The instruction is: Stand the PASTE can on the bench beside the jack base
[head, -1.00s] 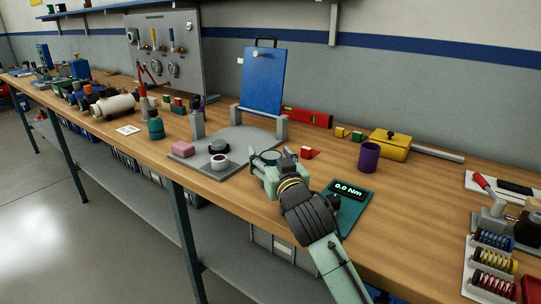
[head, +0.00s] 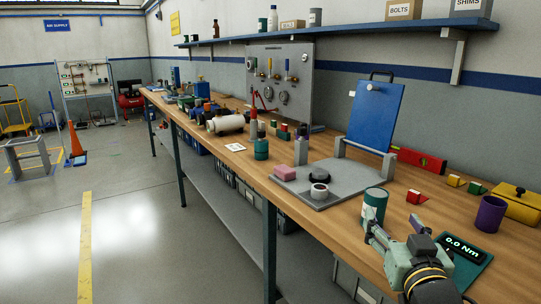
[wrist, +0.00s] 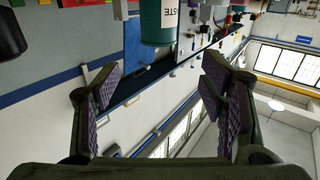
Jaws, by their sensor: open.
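The PASTE can (head: 374,207) is a teal cylinder with a pale top. It appears to stand upright on the bench, right of the grey base plate (head: 300,188), with a gap between them. In the wrist view the can (wrist: 158,22) shows part of its lettered label, at the top edge between the lines of the fingers. My gripper (head: 393,229) is open at the can's near right side. In the wrist view its padded fingers (wrist: 160,80) are wide apart with nothing between the pads. I cannot tell for sure which part is the jack base.
A teal bottle-like body (head: 261,149) stands left. A torque display (head: 463,248) and purple cup (head: 490,214) are right. The bench's front edge is close.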

